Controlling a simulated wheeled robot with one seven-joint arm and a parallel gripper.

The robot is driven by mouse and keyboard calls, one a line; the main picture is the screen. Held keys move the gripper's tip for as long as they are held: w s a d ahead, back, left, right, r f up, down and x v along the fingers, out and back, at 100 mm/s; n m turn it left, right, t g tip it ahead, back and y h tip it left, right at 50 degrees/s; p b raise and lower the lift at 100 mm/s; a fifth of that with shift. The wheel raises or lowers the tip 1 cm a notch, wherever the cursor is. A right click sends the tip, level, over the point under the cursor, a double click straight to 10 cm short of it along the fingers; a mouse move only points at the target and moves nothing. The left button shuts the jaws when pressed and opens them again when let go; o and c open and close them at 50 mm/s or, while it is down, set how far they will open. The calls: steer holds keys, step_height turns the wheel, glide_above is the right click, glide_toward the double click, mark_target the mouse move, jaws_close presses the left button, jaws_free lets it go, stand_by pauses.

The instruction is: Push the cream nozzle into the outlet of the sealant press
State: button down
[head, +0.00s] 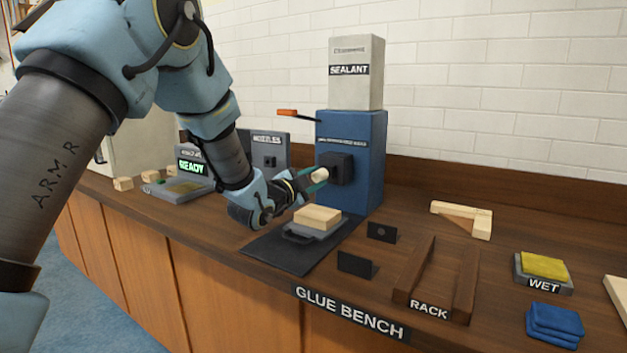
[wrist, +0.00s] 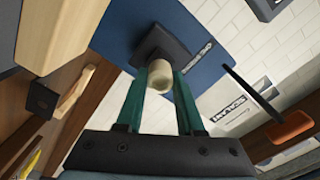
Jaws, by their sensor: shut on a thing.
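The cream nozzle (head: 320,175) is a short pale cylinder between the fingers of my gripper (head: 312,181). In the wrist view the nozzle (wrist: 160,74) sits at the tips of the two green fingers (wrist: 160,82), which are shut on it. The blue sealant press (head: 365,130) has a black outlet block (head: 340,168) on its front, just beyond the nozzle. In the wrist view the outlet block (wrist: 172,45) lies directly behind the nozzle. The nozzle hides the outlet opening, so I cannot tell whether it touches or has entered.
A wooden block on a grey plate (head: 314,217) lies on the dark mat (head: 270,248) below my gripper. An orange-handled lever (head: 288,112) sticks out of the press's left side. Small black brackets (head: 382,232) and a wooden rack (head: 415,268) stand to the right.

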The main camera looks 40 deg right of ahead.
steer(key=shift+x, duration=0.8)
steer(key=shift+c, duration=2.3)
jaws_free()
steer(key=shift+a, duration=0.1)
steer(key=b+v, duration=0.3)
steer(key=v, duration=0.7)
steer(key=shift+a+b, duration=0.3)
steer(key=shift+a, duration=0.05)
